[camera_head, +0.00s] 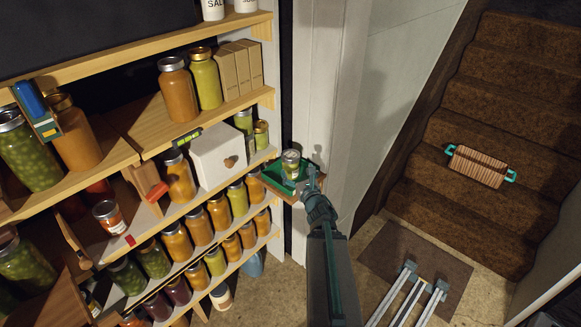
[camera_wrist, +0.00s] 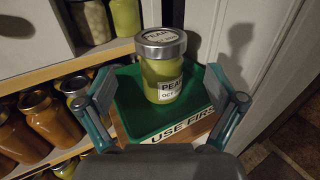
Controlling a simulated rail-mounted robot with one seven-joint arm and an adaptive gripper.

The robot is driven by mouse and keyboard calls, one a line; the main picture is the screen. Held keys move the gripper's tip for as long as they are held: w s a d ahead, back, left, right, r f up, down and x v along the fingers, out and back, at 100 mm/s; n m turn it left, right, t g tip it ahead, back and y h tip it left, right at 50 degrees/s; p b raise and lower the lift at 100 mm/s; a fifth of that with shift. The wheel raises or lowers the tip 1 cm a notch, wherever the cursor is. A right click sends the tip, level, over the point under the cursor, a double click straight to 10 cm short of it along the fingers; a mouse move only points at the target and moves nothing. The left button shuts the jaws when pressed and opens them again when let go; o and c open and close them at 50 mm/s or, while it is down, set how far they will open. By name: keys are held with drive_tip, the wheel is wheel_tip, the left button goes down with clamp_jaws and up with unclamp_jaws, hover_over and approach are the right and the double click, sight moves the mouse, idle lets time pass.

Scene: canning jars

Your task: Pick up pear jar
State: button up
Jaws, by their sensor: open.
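The pear jar (camera_wrist: 162,72) has a silver lid, pale green contents and a white label reading "PEAR". It stands upright on a green tray (camera_wrist: 133,118) whose front edge reads "USE FIRST". In the head view the pear jar (camera_head: 291,162) shows at the right end of the shelves, on the green tray (camera_head: 277,178). My gripper (camera_wrist: 168,97) is open, with one finger on each side of the jar in the wrist view. Both fingers look apart from the jar. In the head view my gripper (camera_head: 309,182) is close to the tray, and its fingers are partly hidden.
Wooden shelves (camera_head: 150,136) with several jars fill the left side. A white box (camera_head: 217,155) stands left of the tray. A pale wall post (camera_head: 322,95) rises right behind the tray. A basket (camera_head: 479,166) lies on the carpeted stairs at right.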

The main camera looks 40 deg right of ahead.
sight(294, 163)
drive_tip(key=b+x, duration=0.2)
drive_tip(key=b, duration=0.1)
drive_tip(key=shift+w+d+f, duration=0.1)
drive_tip(key=shift+w+f, duration=0.05)
drive_tip(key=shift+f, duration=0.1)
drive_tip(key=shift+w+d+r+p, duration=0.2)
drive_tip(key=shift+w+p, duration=0.1)
drive_tip(key=shift+w, duration=0.2)
drive_tip(key=shift+w+d+r+p, duration=0.1)
drive_tip(key=shift+w+d+p, duration=0.15)
drive_tip(key=shift+w, duration=0.25)
drive_tip(key=shift+p+x, duration=1.35)
drive_tip(key=shift+x, duration=1.6)
drive_tip(key=shift+f, duration=0.1)
drive_tip(key=shift+a, duration=0.1)
drive_tip(key=shift+c, duration=0.3)
drive_tip(key=c, duration=1.5)
drive_tip(key=shift+o, duration=0.2)
